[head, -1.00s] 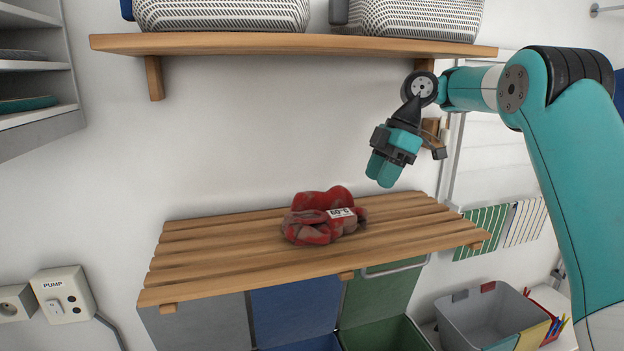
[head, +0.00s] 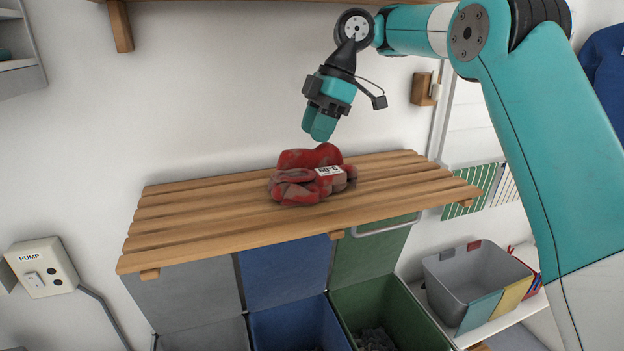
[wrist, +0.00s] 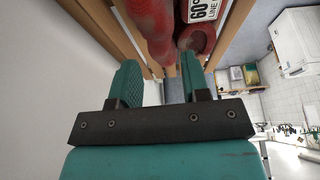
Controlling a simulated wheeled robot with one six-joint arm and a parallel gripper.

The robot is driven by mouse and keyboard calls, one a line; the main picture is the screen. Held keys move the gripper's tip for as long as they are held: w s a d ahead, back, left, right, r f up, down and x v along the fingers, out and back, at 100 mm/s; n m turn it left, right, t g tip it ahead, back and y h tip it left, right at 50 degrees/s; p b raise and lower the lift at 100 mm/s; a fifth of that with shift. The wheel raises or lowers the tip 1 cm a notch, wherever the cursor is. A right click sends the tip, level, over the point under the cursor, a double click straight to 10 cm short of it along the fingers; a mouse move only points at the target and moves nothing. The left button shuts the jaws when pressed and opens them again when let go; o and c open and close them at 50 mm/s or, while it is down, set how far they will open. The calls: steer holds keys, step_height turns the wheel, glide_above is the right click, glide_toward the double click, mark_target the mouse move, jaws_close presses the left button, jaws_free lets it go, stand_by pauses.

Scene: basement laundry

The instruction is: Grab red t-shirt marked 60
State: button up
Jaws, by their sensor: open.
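The red t-shirt (head: 300,190) lies crumpled on the slatted wooden shelf (head: 230,220), with a white tag reading 60°C facing out. In the wrist view the red cloth (wrist: 152,30) and its white tag (wrist: 203,10) show at the top, beyond the fingertips. My gripper (head: 318,136) points down just above the back of the t-shirt in the head view. In the wrist view its two fingers (wrist: 160,80) stand apart with nothing between their near parts. Whether the fingertips touch the cloth I cannot tell.
Grey, blue and green bins (head: 300,322) stand below the shelf. A grey basket (head: 474,280) sits on a white surface at the right. The wall is close behind the shelf. The shelf is bare on both sides of the t-shirt.

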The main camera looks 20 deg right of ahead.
mark_target(311, 145)
steer(key=b+x, duration=0.4)
steer(key=x, duration=0.1)
steer(key=shift+d, duration=0.1)
steer(key=shift+r, duration=0.1)
jaws_close()
stand_by(0.3)
